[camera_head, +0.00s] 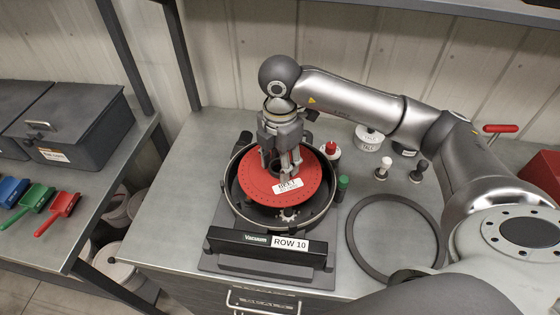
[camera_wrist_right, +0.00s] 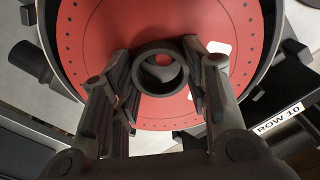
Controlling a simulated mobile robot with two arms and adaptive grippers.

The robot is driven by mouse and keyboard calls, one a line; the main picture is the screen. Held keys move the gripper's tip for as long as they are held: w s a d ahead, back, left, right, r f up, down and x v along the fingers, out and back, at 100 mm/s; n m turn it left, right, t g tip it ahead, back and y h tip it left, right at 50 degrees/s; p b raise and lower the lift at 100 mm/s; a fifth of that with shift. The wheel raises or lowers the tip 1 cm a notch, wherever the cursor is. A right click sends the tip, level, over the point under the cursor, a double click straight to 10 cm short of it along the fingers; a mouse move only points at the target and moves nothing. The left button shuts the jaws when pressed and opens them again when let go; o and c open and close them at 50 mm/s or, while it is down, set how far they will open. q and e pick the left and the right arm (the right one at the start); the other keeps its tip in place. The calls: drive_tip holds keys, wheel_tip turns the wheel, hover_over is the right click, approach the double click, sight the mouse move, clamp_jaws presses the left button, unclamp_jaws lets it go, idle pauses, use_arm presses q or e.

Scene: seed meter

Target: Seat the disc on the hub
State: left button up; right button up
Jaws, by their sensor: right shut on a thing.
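The red disc (camera_head: 258,179), with small holes near its rim and a white label, hangs over the round dark seed meter housing (camera_head: 238,215). My right gripper (camera_head: 284,170) is shut on the dark collar at its centre. In the right wrist view the collar (camera_wrist_right: 160,70) sits between the two fingers, with red disc (camera_wrist_right: 110,30) around it. The disc covers the back and middle of the housing. The dark interior shows in front of it, with a pale toothed part (camera_head: 288,214) low inside. The hub is mostly hidden, and I cannot tell whether the disc touches it. My left gripper is out of view.
A "ROW 10" vacuum bar (camera_head: 265,246) fronts the housing. A large dark ring (camera_head: 353,228) lies on the bench to the right. A red-capped bottle (camera_head: 332,151), green-capped bottle (camera_head: 342,184) and two knobbed pieces (camera_head: 383,168) (camera_head: 418,170) stand near the housing. Brushes (camera_head: 58,208) lie on the left table.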

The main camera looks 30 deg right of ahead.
drive_tip(key=shift+f+b, duration=2.45)
drive_tip(key=shift+f, duration=0.05)
idle(2.8)
idle(0.4)
drive_tip(key=o, duration=1.1)
drive_tip(key=c, duration=0.4)
drive_tip(key=shift+o, duration=0.2)
drive_tip(key=shift+c, duration=1.2)
drive_tip(key=shift+o, duration=0.3)
